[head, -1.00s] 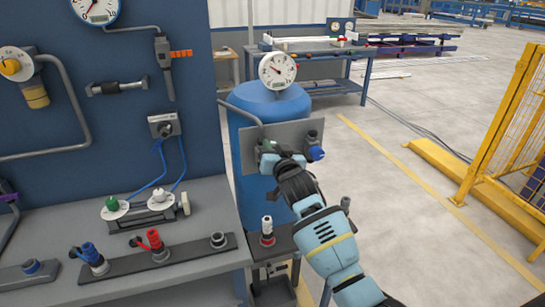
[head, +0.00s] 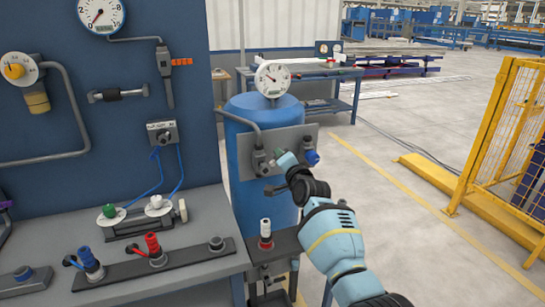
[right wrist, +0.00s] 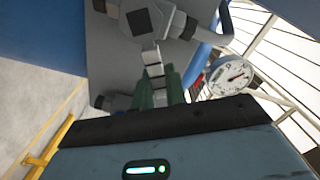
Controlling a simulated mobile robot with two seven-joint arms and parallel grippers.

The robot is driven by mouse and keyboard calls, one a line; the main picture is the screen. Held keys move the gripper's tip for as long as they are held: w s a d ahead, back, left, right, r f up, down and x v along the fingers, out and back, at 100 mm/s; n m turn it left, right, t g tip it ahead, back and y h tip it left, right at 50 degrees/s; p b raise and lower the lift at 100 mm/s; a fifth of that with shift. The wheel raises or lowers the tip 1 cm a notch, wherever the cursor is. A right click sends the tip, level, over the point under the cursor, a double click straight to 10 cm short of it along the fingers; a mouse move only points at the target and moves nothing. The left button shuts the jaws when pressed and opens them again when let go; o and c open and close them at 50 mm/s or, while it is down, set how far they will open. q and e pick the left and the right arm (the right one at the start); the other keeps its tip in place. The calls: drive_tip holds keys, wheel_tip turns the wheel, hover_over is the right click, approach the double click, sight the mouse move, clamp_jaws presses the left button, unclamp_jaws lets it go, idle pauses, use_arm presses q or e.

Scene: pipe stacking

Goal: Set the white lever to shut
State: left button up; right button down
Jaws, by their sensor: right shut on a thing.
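My right gripper (head: 281,157) reaches the grey plate (head: 297,139) on the front of the blue tank (head: 237,137). In the right wrist view its green fingers (right wrist: 159,88) are shut on a narrow pale lever (right wrist: 152,58), which I take as the white lever. The lever sticks out from a dark square valve body (right wrist: 140,20) on the plate. In the head view the lever is mostly hidden by the fingers. My left gripper is not in view.
A round gauge (head: 272,79) stands on top of the tank. A white-topped fitting (head: 265,230) stands below the plate. The workbench (head: 203,203) at left holds red (head: 152,243) and blue (head: 88,257) fittings.

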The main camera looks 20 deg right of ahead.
drive_tip(key=shift+d+f+m, duration=0.2)
drive_tip(key=shift+f+m, duration=0.3)
drive_tip(key=shift+m, duration=0.5)
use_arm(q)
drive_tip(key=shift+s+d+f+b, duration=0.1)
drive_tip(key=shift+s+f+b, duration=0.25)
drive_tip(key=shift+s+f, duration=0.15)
use_arm(e)
drive_tip(key=m, duration=0.1)
drive_tip(key=f+m, duration=0.2)
drive_tip(key=m, duration=0.1)
drive_tip(key=shift+d+f, duration=0.1)
drive_tip(key=shift+d, duration=0.15)
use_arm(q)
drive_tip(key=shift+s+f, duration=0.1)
use_arm(e)
drive_tip(key=c, duration=1.5)
unclamp_jaws()
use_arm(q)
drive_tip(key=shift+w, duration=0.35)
use_arm(e)
drive_tip(key=shift+o, duration=0.3)
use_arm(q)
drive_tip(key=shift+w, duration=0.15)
